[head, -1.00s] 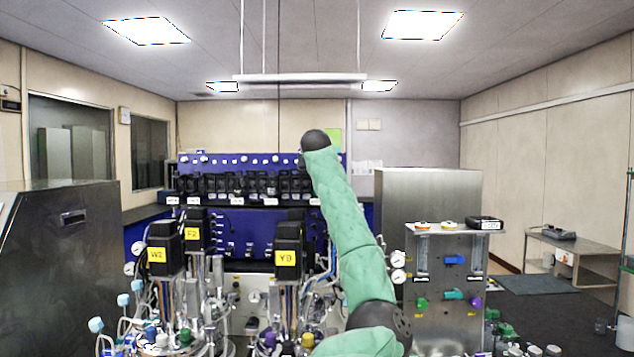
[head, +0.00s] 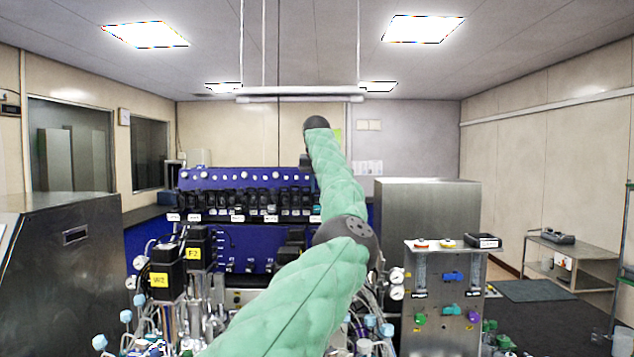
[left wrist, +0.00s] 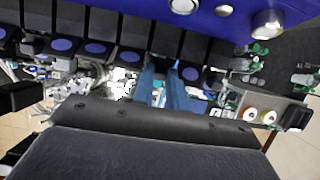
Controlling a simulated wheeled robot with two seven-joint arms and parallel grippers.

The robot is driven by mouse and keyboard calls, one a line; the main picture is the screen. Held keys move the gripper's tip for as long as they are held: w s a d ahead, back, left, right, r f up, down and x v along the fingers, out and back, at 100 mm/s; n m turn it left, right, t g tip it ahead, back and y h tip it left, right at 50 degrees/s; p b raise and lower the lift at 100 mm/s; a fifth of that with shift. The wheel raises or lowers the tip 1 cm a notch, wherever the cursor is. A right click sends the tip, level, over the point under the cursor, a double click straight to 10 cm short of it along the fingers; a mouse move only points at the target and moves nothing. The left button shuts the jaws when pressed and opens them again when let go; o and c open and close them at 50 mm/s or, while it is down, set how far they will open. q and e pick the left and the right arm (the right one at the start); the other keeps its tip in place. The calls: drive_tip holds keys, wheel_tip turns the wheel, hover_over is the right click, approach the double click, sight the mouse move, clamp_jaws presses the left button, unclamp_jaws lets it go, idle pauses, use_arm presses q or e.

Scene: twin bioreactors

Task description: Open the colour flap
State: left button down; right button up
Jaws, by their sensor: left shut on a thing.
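A row of black flap-fronted units (head: 240,203) runs along the blue cabinet (head: 250,178) at the back; which is the colour flap I cannot tell. In the left wrist view, several dark flaps with blue ovals (left wrist: 95,48) show side by side. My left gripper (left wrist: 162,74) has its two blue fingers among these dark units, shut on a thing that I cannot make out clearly. In the head view my green-sleeved left arm reaches the right end of the row; its fingers are hidden or too small there. My right gripper is not in view.
Black-topped vessels with yellow labels (head: 160,281) and tubing stand at the lower left. A steel panel with coloured knobs (head: 444,300) stands to the right, before a steel cabinet (head: 430,210). A steel cabinet (head: 62,270) fills the left. The floor at right looks open.

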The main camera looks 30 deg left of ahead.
use_arm(q)
drive_tip(key=shift+w+a+r+g+h+p, duration=0.2)
drive_tip(key=shift+g+h+p, duration=0.2)
drive_tip(key=shift+g+p, duration=0.35)
idle(0.3)
drive_tip(key=c, duration=1.5)
unclamp_jaws()
drive_tip(key=shift+f, duration=0.1)
drive_tip(key=shift+c, duration=0.2)
drive_tip(key=shift+o, duration=0.7)
drive_tip(key=shift+w, duration=0.15)
drive_tip(key=shift+d+r, duration=0.1)
drive_tip(key=shift+r, duration=0.4)
drive_tip(key=v, duration=0.6)
drive_tip(key=shift+r, duration=0.35)
